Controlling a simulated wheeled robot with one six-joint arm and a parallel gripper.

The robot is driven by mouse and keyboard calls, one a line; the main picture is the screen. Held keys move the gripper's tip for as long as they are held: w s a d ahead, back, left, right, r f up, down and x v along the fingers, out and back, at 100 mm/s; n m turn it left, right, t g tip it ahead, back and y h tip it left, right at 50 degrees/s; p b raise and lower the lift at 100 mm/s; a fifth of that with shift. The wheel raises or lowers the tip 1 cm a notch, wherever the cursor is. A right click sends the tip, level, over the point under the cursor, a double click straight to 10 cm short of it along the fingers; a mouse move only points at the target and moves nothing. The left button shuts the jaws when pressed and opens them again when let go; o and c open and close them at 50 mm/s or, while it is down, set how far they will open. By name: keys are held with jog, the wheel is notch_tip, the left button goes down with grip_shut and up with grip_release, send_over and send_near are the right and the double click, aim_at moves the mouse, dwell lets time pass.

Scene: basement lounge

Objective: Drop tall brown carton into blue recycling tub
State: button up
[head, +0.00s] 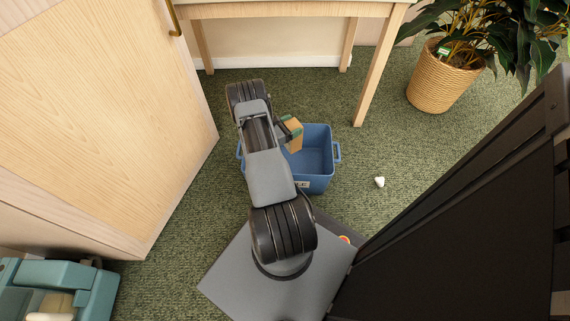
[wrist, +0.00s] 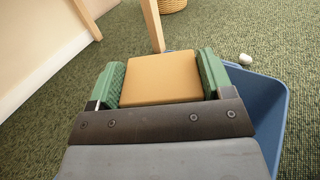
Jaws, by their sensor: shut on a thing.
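The tall brown carton (head: 294,136) is held in my gripper (head: 289,131) above the blue recycling tub (head: 318,158). In the wrist view the carton (wrist: 161,78) sits between the two green finger pads of my gripper (wrist: 162,82), which are shut on it. The tub stands on the carpet, and its left part is hidden behind my arm in the head view. The tub's right wall and rim (wrist: 266,100) also show in the wrist view, below and to the right of the carton. The gap between carton and tub is hard to judge.
A wooden table (head: 372,70) stands behind the tub, with a wooden cabinet (head: 110,110) at left. A plant in a woven pot (head: 440,84) is at the back right. A small white crumpled thing (head: 380,182) lies right of the tub. A teal bin (head: 95,292) is at lower left.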

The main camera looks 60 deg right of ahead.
jog(key=o, duration=1.1)
jog(key=p+v, duration=0.3)
jog(key=v, duration=1)
jog(key=shift+a, duration=0.4)
jog(key=shift+r, duration=0.1)
